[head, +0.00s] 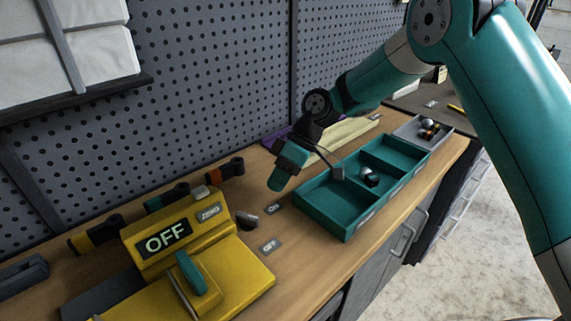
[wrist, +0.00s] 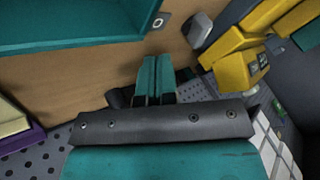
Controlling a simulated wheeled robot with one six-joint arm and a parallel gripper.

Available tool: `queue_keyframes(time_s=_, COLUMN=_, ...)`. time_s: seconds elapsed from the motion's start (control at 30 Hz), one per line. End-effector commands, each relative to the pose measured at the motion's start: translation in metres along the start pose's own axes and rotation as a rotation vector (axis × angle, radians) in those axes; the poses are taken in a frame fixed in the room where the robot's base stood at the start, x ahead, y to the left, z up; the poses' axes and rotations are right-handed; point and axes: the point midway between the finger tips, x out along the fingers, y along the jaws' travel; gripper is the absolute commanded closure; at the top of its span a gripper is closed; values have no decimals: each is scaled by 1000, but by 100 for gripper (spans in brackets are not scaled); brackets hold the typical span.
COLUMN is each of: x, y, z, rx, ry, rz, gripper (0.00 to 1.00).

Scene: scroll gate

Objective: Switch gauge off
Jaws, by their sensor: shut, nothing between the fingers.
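The yellow gauge (head: 232,284) stands on the wooden bench at the lower left of the head view. Its display (head: 166,241) reads OFF, beside a ZERO label (head: 209,213), with a teal part (head: 191,272) in front. A dark grey lever or knob (head: 247,220) sits at its right side, near an ON label (head: 274,208) and an OFF label (head: 270,246). In the wrist view the gauge (wrist: 240,62) and grey knob (wrist: 200,27) are at upper right. My gripper (head: 276,186) is shut and empty, apart from the knob, above the bench between gauge and tray; its fingers (wrist: 154,60) touch.
A teal compartment tray (head: 345,232) with a small dark object (head: 370,177) stands right of my gripper. A grey tray (head: 410,133) with small items is farther back. Dark tools with orange and teal parts (head: 168,197) line the perforated wall (head: 215,80). Bare bench lies around the labels.

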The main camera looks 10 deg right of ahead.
Motion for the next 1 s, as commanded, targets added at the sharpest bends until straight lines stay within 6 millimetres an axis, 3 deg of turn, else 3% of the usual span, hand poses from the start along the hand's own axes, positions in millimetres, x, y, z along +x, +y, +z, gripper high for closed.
queue_keyframes(time_s=0.17, x=37, y=-2, z=0, rx=1, ry=-4, rz=-3, gripper=100)
queue_keyframes(time_s=0.23, x=39, y=-16, z=-2, rx=-1, ry=-2, rz=-3, gripper=100)
queue_keyframes(time_s=0.43, x=50, y=-32, z=-1, rx=1, ry=-1, rz=0, gripper=100)
queue_keyframes(time_s=1.0, x=56, y=-39, z=-3, rx=6, ry=2, rz=4, gripper=100)
